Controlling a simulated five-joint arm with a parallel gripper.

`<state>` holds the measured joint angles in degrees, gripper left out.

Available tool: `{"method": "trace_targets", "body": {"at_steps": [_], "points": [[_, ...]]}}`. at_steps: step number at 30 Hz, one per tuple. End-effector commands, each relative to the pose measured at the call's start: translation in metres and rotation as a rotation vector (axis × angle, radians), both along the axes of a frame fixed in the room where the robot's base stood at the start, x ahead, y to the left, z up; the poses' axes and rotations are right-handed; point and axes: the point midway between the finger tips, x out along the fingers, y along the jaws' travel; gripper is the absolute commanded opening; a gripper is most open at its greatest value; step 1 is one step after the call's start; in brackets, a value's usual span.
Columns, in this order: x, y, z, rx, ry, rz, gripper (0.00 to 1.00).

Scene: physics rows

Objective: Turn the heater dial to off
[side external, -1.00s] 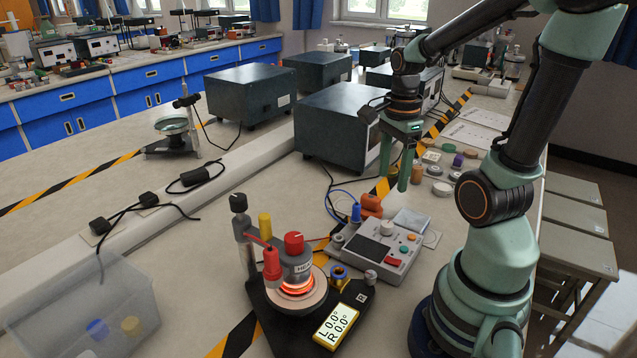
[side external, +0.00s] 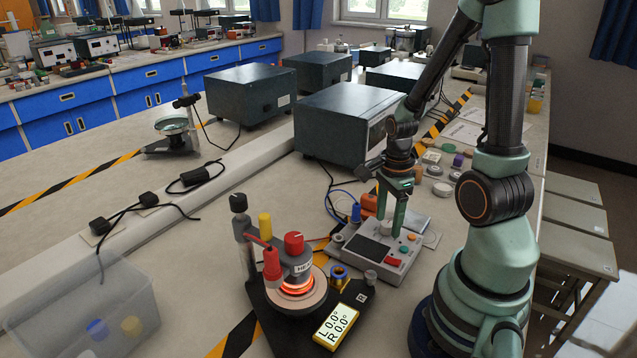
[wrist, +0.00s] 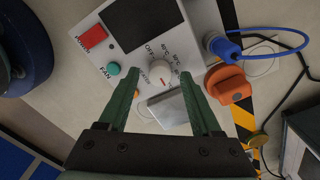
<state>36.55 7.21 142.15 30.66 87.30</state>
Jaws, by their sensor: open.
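The control box (side external: 365,268) stands on the bench, with a dark screen, a red switch and coloured buttons. In the wrist view the pale heater dial (wrist: 155,82) sits on the box (wrist: 192,38), with "OFF", "HEATER" and temperature marks around it. A small reddish mark shows on the dial; I cannot tell exactly which label it points at. My gripper (side external: 389,226) is open above the box, pointing down. In the wrist view my gripper's fingers (wrist: 158,80) are on either side of the dial; I cannot tell whether they touch it.
An orange plug or knob (wrist: 230,88) and a blue connector with cable (wrist: 225,47) lie close to the box. A stand with a glowing heater (side external: 295,280) is left of the box. A dark instrument case (side external: 345,120) stands behind. A clear bin (side external: 85,300) is front left.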

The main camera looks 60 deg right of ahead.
Motion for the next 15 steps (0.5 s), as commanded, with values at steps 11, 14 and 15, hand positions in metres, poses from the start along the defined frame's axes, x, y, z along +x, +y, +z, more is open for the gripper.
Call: {"method": "trace_targets", "body": {"at_steps": [11,14,15], "points": [[-0.0002,0.0001,-0.0045,0.000,0.000,0.000,0.66],[-0.0002,0.0001,-0.0044,0.000,0.000,0.000,0.35],[-0.0001,0.0001,-0.0044,0.000,0.000,0.000,0.20]]}}
